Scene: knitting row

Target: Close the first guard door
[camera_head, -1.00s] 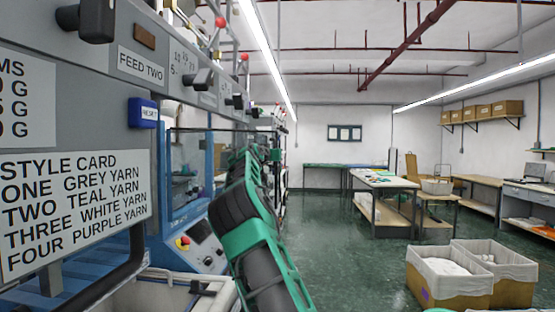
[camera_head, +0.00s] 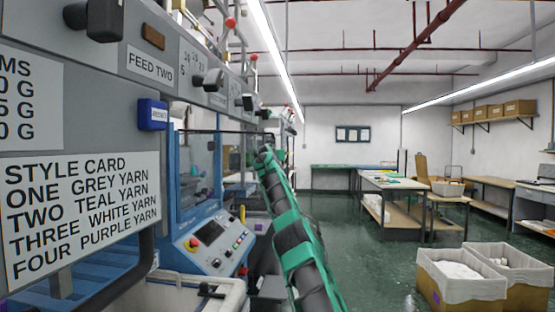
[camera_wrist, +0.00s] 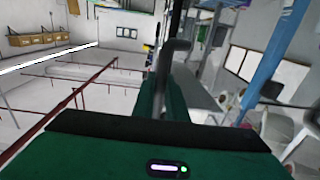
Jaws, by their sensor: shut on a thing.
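The first guard door (camera_head: 196,172) is a clear panel in a blue frame on the knitting machine at left centre in the head view. A dark upper edge runs right from it towards my gripper (camera_head: 265,152), at the end of my green and black arm. How far the door stands open is hard to tell. In the wrist view, my gripper (camera_wrist: 168,75) is shut on a dark bar, which looks like the door handle (camera_wrist: 178,45). The fingertips are small in the head view and partly hidden in the wrist view.
A control panel (camera_head: 212,240) with a red knob sits below the door. A grey cabinet with a style card (camera_head: 80,212) fills the near left. Two lined bins (camera_head: 462,278) stand at lower right. The green floor (camera_head: 372,262) between is clear.

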